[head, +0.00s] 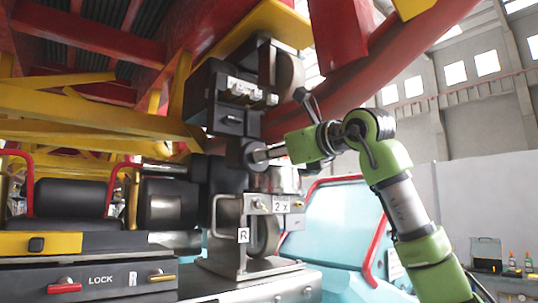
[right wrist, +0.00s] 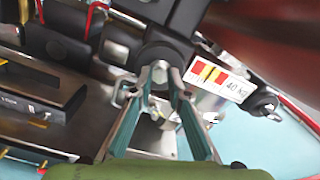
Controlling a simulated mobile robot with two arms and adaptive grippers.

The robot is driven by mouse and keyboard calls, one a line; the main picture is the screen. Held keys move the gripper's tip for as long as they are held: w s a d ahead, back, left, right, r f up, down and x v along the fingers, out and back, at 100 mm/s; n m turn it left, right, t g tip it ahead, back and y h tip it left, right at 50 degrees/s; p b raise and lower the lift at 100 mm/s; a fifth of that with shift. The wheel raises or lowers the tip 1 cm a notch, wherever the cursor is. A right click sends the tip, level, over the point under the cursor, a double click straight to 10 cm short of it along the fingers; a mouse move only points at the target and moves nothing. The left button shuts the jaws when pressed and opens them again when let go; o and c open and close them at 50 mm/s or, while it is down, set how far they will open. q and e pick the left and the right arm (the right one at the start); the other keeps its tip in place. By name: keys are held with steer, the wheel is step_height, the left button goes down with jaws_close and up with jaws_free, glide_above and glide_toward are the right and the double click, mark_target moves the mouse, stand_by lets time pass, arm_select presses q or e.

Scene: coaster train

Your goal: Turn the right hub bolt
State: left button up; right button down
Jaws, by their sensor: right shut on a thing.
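My right gripper (head: 263,153) reaches in from the right, level with the black hub (head: 240,152). In the right wrist view my right gripper (right wrist: 158,78) has its two green-lined fingers closed around the grey head of the hub bolt (right wrist: 160,72). The bolt sits in the centre of the round black hub (right wrist: 165,55). In the head view the fingertips hide the bolt head. A plate marked R (head: 243,235) is on the bracket below the hub. My left gripper is not in view.
A wheel (head: 263,236) and a metal plate marked 2 X (head: 282,204) sit below the hub. A red tube rail (head: 420,60) passes above my right arm. A light blue car body (head: 325,225) with a red bar stands behind. A LOCK panel (head: 100,280) is lower left.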

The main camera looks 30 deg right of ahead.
steer(key=m+b, duration=0.3)
steer(key=m, duration=2.4)
steer(key=shift+m, duration=0.3)
steer(key=shift+w+m, duration=0.1)
steer(key=shift+m, duration=0.2)
steer(key=c, duration=2)
jaws_free()
steer(key=shift+c, duration=0.2)
steer(key=shift+o, duration=0.6)
steer(key=s+d, duration=0.1)
steer(key=s, duration=1.1)
steer(key=shift+s, duration=0.1)
